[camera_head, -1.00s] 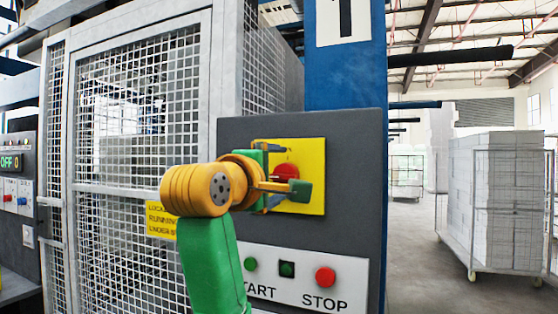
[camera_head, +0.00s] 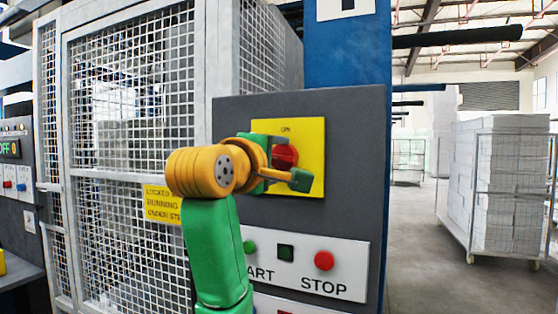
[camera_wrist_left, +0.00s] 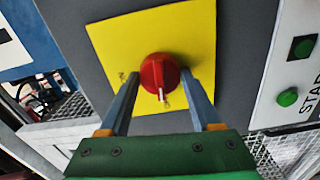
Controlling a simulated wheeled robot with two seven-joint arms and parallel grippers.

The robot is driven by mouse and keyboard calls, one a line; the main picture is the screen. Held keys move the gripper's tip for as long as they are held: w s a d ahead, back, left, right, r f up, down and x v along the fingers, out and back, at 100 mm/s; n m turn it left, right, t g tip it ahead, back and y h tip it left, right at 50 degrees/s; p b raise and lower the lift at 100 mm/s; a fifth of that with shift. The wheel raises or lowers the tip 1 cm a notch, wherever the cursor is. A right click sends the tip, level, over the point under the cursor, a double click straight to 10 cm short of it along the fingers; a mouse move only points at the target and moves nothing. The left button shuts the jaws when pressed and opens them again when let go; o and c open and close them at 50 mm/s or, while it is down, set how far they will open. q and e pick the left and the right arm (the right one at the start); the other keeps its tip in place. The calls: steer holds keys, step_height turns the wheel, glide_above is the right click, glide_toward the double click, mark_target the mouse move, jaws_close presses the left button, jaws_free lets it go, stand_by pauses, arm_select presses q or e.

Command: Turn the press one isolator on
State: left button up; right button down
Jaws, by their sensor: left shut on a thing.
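The press one isolator is a red knob (camera_head: 284,158) on a yellow plate (camera_head: 316,134), fixed to a grey control box. "ON" is marked at the plate's top. In the left wrist view, the red knob (camera_wrist_left: 158,72) has a white mark pointing down the picture, and a small label lies left of it on the plate (camera_wrist_left: 200,35). My left gripper (camera_head: 289,161) is at the knob, shut on it. The left wrist view shows the gripper's fingers (camera_wrist_left: 160,80) on either side of the knob. My right gripper is not in view.
Below the plate is a white panel with a green start button (camera_head: 249,247) and a red stop button (camera_head: 324,261). A mesh guard (camera_head: 130,110) stands left, with a yellow warning sign (camera_head: 161,204). A loaded cage trolley (camera_head: 490,190) stands on the open floor at right.

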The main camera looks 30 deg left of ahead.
arm_select(q)
steer(key=m+b, duration=0.1)
steer(key=m, duration=0.3)
steer(key=shift+f, duration=0.2)
steer(key=m+b, duration=0.1)
steer(key=m, duration=1.1)
steer(key=shift+m+b, duration=0.3)
steer(key=shift+b, duration=0.05)
steer(key=shift+m, duration=0.3)
steer(key=shift+r, duration=0.1)
